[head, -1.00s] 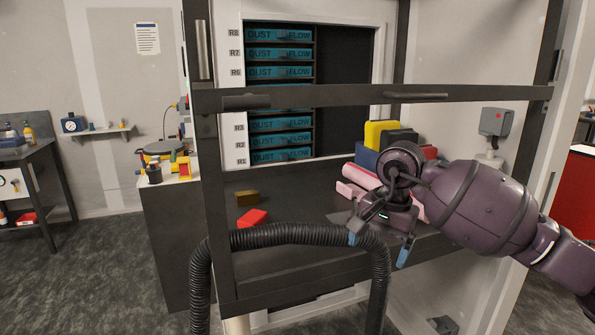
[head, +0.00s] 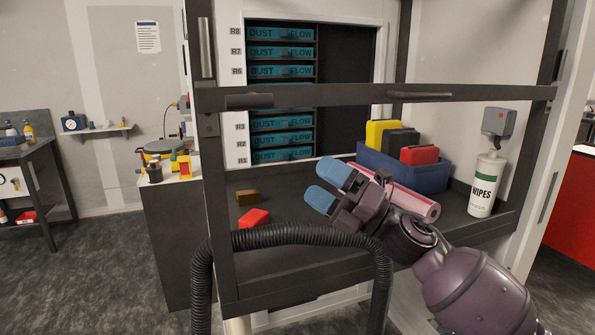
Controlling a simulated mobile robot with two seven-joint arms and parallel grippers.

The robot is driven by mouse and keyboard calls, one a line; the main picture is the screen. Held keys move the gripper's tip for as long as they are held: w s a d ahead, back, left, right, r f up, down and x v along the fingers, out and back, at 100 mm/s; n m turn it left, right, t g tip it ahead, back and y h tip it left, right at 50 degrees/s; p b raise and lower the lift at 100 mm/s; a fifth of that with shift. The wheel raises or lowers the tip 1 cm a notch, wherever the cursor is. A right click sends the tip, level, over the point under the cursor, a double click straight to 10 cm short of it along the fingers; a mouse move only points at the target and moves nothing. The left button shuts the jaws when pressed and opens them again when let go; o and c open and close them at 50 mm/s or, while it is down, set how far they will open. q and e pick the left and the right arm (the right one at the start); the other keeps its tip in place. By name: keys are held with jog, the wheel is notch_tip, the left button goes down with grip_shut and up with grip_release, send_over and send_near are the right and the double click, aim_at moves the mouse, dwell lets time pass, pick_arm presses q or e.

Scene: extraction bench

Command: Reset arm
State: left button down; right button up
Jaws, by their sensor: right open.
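My right gripper (head: 327,186) is in front of the extraction bench, its arm coming in from the lower right. Its two blue-tipped fingers point to the upper left and stand apart, with nothing between them. It covers part of a pink roll (head: 408,199) lying on the bench top. My left gripper is not in view.
On the bench top (head: 290,190) are a red block (head: 254,217), a brown block (head: 248,197), a blue bin (head: 432,178) with coloured items and a wipes canister (head: 484,185). A black hose (head: 290,234) arches in front. A frame bar (head: 350,96) crosses above.

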jog(key=s+d+f+m+t+h, duration=0.1)
jog(key=d+f+m+t+h, duration=0.55)
jog(key=f+m, duration=0.65)
jog(key=s+d+f+m+t+h, duration=0.1)
jog(key=d+f+m+t+h, duration=0.2)
jog(key=d+f+m+h, duration=1)
jog(key=s+d+f+m+g+h, duration=0.2)
jog(key=s+f+m+g, duration=0.4)
jog(key=s+f, duration=1.6)
jog(key=s+d+m, duration=0.1)
jog(key=s+m, duration=0.2)
jog(key=m, duration=0.1)
jog(key=shift+d+f+g, duration=0.25)
jog(key=shift+d+g, duration=0.1)
jog(key=shift+d, duration=0.05)
jog(key=shift+s, duration=0.1)
